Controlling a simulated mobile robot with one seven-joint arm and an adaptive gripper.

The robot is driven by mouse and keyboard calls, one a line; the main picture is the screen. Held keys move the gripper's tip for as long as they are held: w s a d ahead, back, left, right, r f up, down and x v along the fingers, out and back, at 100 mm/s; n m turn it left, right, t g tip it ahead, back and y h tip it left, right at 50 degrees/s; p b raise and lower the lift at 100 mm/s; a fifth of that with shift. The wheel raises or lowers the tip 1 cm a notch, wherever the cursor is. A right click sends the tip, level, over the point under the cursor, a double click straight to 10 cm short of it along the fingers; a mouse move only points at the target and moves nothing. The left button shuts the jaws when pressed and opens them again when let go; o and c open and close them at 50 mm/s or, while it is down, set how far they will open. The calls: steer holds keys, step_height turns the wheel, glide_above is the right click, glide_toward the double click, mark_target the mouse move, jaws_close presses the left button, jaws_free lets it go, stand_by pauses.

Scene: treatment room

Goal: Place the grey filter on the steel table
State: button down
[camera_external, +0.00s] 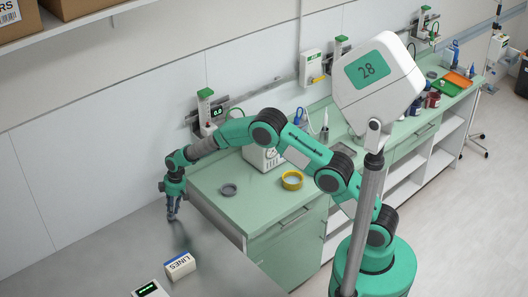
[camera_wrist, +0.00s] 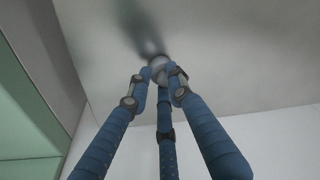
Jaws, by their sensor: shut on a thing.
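My gripper (camera_external: 173,211) is over the steel table (camera_external: 215,277) near its back edge, fingers pointing down. In the wrist view its blue fingers (camera_wrist: 160,80) are closed around a small, rounded, light grey thing, which looks like the grey filter (camera_wrist: 157,63). The fingers cover much of it. A dark shadow lies on the table surface beside it in the wrist view; whether it touches the table, I cannot tell. In the external view the fingers hide the filter.
A white box marked LINES (camera_external: 180,266) and a device with a green display (camera_external: 150,290) stand on the steel table's front part. The table between gripper and box is clear.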

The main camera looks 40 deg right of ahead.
steer(key=c, duration=1.6)
jaws_free()
steer(key=shift+f, duration=0.1)
steer(key=shift+s+d+r+p, duration=0.2)
steer(key=shift+d+r+p, duration=0.15)
steer(key=shift+r, duration=1.65)
steer(key=shift+s+d+r+p, duration=0.15)
steer(key=shift+d+r+p, duration=0.2)
steer(key=shift+r, duration=1.7)
steer(key=shift+s+d+r+p, duration=0.2)
steer(key=shift+d+r+p, duration=0.15)
steer(key=shift+r, duration=1.65)
